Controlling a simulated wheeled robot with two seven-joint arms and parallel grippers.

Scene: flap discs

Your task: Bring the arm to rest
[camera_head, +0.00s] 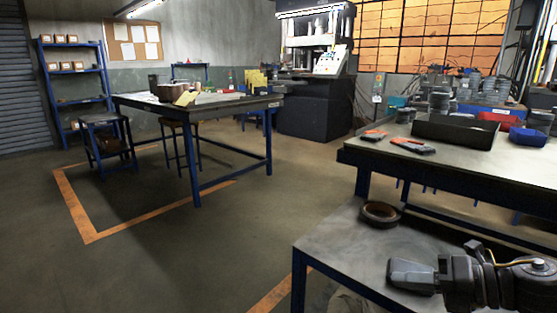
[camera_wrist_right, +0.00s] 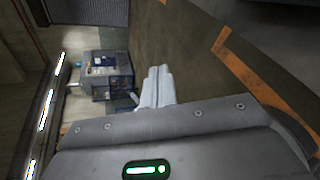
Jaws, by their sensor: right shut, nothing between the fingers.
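My right gripper (camera_head: 392,270) comes in from the right edge of the head view, over the low grey table (camera_head: 335,236). Its fingers are together and hold nothing. In the right wrist view the closed fingers (camera_wrist_right: 156,88) point out over the floor, with nothing between them. A dark brown ring-shaped disc (camera_head: 381,214) lies on the low table, behind the gripper and apart from it. My left gripper is in neither view.
A higher workbench (camera_head: 470,164) behind holds a black tray (camera_head: 455,131), orange-handled tools (camera_head: 410,145), a blue bin (camera_head: 528,136) and stacked discs (camera_head: 439,103). Another blue-legged table (camera_head: 195,112) stands back left, with stools beside it. The floor between is open, with orange lines.

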